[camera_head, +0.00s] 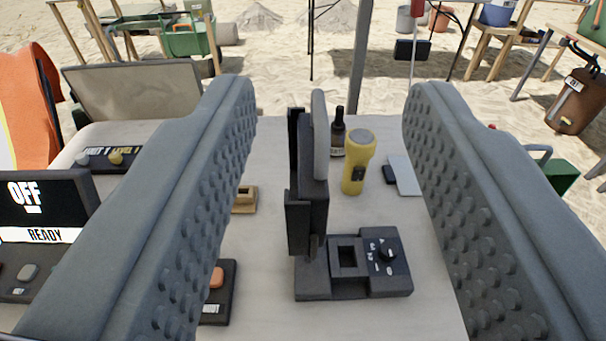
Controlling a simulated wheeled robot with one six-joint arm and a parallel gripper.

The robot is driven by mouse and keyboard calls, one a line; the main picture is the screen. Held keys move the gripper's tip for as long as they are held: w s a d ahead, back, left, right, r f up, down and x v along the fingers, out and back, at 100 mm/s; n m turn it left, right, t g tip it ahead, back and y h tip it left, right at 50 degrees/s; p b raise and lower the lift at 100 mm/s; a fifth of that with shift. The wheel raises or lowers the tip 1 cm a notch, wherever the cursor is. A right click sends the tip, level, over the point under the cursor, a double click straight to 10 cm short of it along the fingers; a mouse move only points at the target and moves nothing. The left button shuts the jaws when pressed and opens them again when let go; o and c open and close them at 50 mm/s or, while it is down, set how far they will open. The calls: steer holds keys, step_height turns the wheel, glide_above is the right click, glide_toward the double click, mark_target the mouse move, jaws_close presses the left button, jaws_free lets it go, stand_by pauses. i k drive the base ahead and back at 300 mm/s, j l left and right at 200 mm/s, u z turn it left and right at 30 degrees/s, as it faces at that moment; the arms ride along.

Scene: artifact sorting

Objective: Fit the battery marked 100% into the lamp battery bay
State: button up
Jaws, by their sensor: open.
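My gripper (330,95) is open, its two grey studded fingers wide apart at the left and right of the view, with nothing held between them. Between the fingers, farther down, stands a black device (310,285), seemingly the lamp, with a tall dark upright part (308,185) at its left. Its base has a square recess (348,257), perhaps the battery bay, and a panel with a round knob (388,252) and white markings. I cannot make out a battery marked 100% in this view; the fingers hide parts of the table.
A yellow flashlight (357,160) and a dark bottle (338,132) stand behind the device. A small tan block (244,198) and a dark box with an orange button (217,285) lie left. A screen reading OFF and READY (45,205) is far left. Bare table (265,255) lies left of the device.

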mark_target(348, 266)
steer(key=j+z, duration=0.2)
steer(key=z, duration=0.25)
steer(key=k+j+z, duration=0.15)
steer(key=z, duration=0.3)
steer(key=k+j+z, duration=0.1)
steer(key=z, duration=0.35)
steer(key=u, duration=0.9)
